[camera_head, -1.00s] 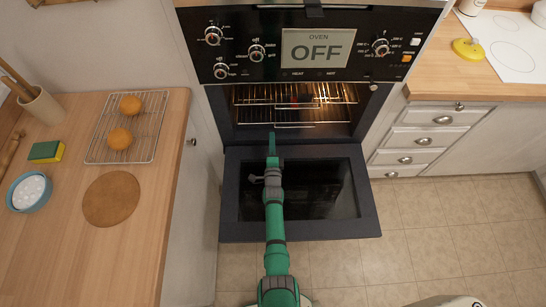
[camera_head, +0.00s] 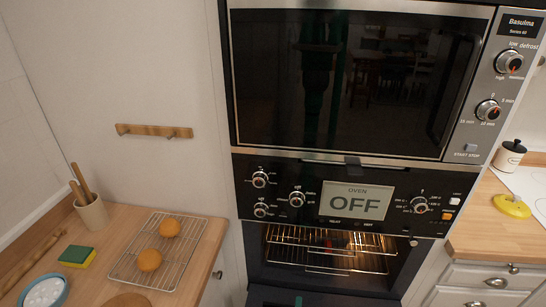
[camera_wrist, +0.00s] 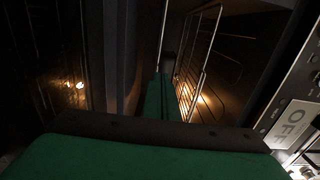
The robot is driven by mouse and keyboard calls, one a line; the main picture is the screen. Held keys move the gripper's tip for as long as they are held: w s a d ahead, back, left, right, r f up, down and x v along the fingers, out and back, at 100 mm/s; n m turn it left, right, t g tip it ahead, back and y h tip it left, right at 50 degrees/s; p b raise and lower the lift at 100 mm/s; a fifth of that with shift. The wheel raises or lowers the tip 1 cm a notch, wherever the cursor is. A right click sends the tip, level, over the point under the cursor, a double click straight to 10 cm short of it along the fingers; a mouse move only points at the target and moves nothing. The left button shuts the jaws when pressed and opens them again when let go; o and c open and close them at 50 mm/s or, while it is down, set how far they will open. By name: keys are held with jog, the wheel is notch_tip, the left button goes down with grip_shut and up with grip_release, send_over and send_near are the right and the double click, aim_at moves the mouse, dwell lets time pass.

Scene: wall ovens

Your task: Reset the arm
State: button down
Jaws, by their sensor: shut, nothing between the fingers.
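My gripper (camera_wrist: 160,85) shows in the wrist view as green fingers shut together with nothing between them. They point toward the lit oven inside, near the wire racks (camera_wrist: 205,60). Whether the fingertips touch anything cannot be told. In the head view only a small green bit of my arm shows at the bottom edge, in front of the oven. The oven (camera_head: 330,250) is open and lit, with wire racks inside, and its door (camera_head: 310,298) is folded down, mostly below the picture. The oven display (camera_head: 356,203) reads OFF.
A closed microwave (camera_head: 340,85) is above the oven. The left counter holds a cooling rack (camera_head: 133,262) with two orange round items, a sponge (camera_head: 77,257) and a utensil cup (camera_head: 91,213). A right counter (camera_head: 485,235) stands beside the oven.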

jog(key=s+a+n, duration=0.1)
jog(key=s+a, duration=0.1)
jog(key=s, duration=0.2)
jog(key=s+a+n, duration=0.1)
jog(key=s+a, duration=0.1)
jog(key=s, duration=0.2)
jog(key=s+a+n, duration=0.2)
jog(key=s, duration=0.2)
jog(key=shift+s+a+r+y, duration=0.1)
jog(key=shift+a+r+y, duration=0.05)
jog(key=shift+a+y, duration=0.15)
jog(key=s+a+r+n+g+y, duration=0.1)
jog(key=s+a+r+n, duration=0.2)
jog(key=s, duration=0.4)
jog(key=s+r+n, duration=0.4)
jog(key=s+r, duration=0.1)
jog(key=s, duration=0.2)
jog(key=s+a+r+n+g+y, duration=0.1)
jog(key=s+a+r+n, duration=0.2)
jog(key=s, duration=0.5)
jog(key=s+d+r+n, duration=0.1)
jog(key=s+r+n, duration=0.5)
jog(key=r, duration=0.6)
jog(key=shift+s+y, duration=0.4)
jog(key=shift+s, duration=0.2)
